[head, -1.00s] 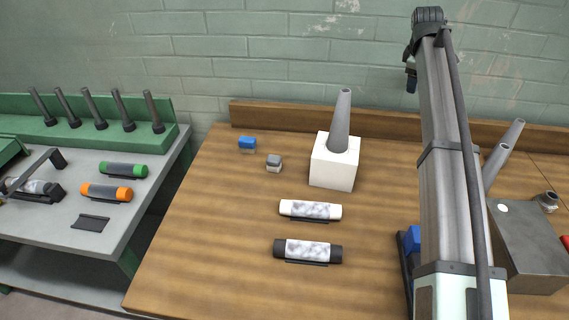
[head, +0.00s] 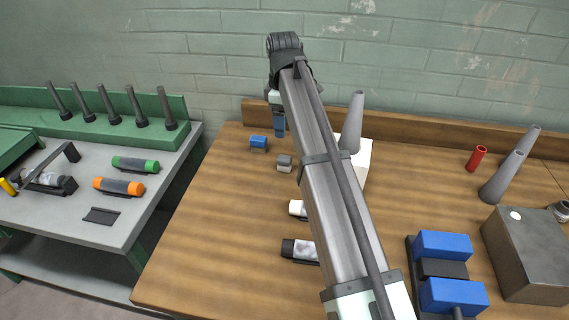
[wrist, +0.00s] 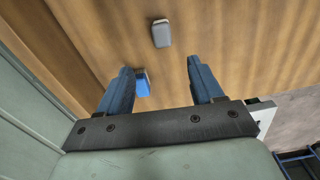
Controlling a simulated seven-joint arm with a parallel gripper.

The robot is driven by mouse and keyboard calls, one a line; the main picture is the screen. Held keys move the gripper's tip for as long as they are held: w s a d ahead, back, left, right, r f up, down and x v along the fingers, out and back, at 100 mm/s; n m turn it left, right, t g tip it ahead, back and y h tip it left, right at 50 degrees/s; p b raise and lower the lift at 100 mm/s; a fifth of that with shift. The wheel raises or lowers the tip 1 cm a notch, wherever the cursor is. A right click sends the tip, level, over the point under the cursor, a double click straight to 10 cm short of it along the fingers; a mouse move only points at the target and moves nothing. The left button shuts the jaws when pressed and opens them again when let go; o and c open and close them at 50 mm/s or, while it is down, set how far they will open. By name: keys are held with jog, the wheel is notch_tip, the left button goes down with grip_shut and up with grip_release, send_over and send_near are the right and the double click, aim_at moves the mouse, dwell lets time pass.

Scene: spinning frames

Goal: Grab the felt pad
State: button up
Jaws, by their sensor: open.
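Two small blocks lie on the wooden table; I cannot tell for sure which is the felt pad. One is grey with a pale base, the grey block (head: 284,162); it also shows in the wrist view (wrist: 160,34), beyond the fingertips. The other is the blue block (head: 258,143); in the wrist view (wrist: 142,86) it lies by the left finger, which partly covers it. My gripper (head: 279,124) is open and empty, above the table near both blocks. In the wrist view its two blue fingers (wrist: 160,66) are spread wide.
A white block with a grey cone (head: 357,115) stands right of my gripper, partly behind my arm. White and black rollers (head: 299,249) are partly hidden by my arm. A blue-and-black fixture (head: 445,245) and a metal box (head: 527,255) stand right. A grey bench (head: 60,228) stands left.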

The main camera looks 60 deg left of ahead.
aim_at(285, 157)
jog(key=f, duration=1.4)
jog(key=shift+d+f, duration=0.1)
jog(key=shift+d, duration=0.15)
jog(key=shift+c, duration=0.4)
jog(key=c, duration=1)
jog(key=shift+o, duration=0.2)
